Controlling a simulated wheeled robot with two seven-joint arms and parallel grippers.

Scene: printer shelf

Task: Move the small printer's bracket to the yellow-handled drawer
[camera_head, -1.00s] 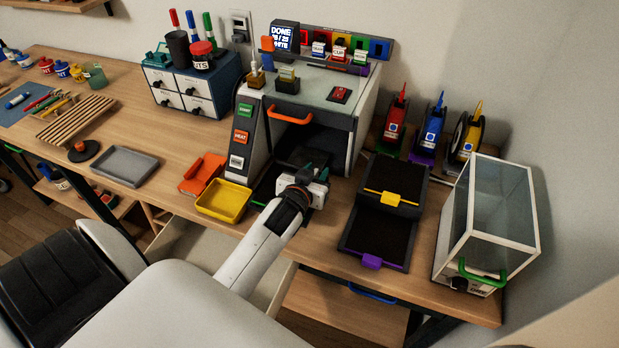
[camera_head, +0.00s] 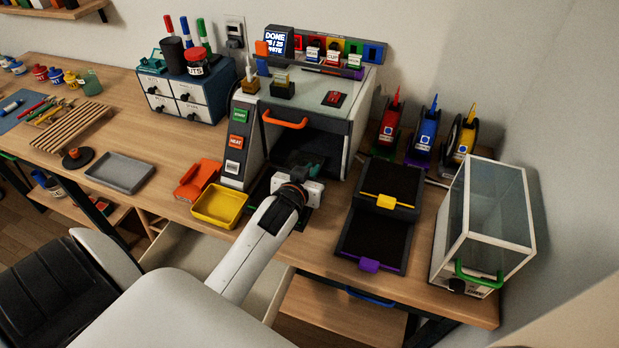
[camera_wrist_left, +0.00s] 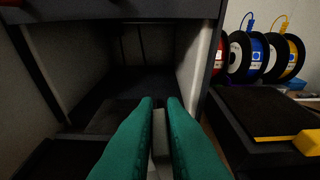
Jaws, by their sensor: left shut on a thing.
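The small printer (camera_head: 357,131) has an orange handle and an open, dark front. My left gripper (camera_head: 312,170) is low at the front of that opening, pointing in. In the left wrist view its green fingers (camera_wrist_left: 159,112) are shut on a small light-grey piece (camera_wrist_left: 160,124), taken as the bracket; the fingers hide most of it. I cannot tell whether it touches the printer floor. The yellow-handled drawer (camera_head: 385,176) is the upper black tray, right of the printer; its yellow handle (camera_wrist_left: 308,142) shows at the wrist view's right edge. My right gripper is not in view.
A purple-handled black drawer (camera_head: 372,240) lies below and in front of the yellow-handled one. A glass-walled box (camera_head: 490,225) stands on the right. Several filament spools (camera_head: 427,130) stand behind the drawers. A yellow tray (camera_head: 219,207) sits left of my arm.

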